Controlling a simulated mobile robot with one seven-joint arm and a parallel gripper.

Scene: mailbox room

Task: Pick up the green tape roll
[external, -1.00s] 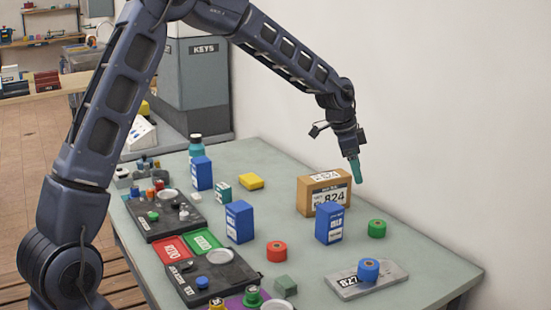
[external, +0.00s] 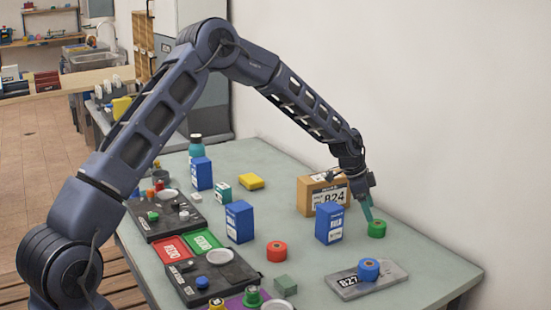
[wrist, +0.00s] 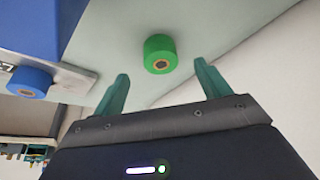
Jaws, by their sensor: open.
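The green tape roll (external: 376,229) lies flat on the table near the wall side, right of a blue box. In the wrist view the green tape roll (wrist: 160,55) shows just beyond my fingertips, roughly centred between them. My gripper (external: 368,214) is low over the table with its teal fingers close to the roll. In the wrist view my gripper (wrist: 160,75) is open, one finger to each side, and nothing is between the fingers. I cannot tell whether a finger touches the roll.
A blue box (external: 329,223) and a cardboard box (external: 309,193) stand left of the roll. A blue tape roll (external: 368,269) sits on a grey plate (external: 395,275) in front. A red tape roll (external: 276,251) is farther left. The wall (external: 450,130) rises behind; the table right of the roll is clear.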

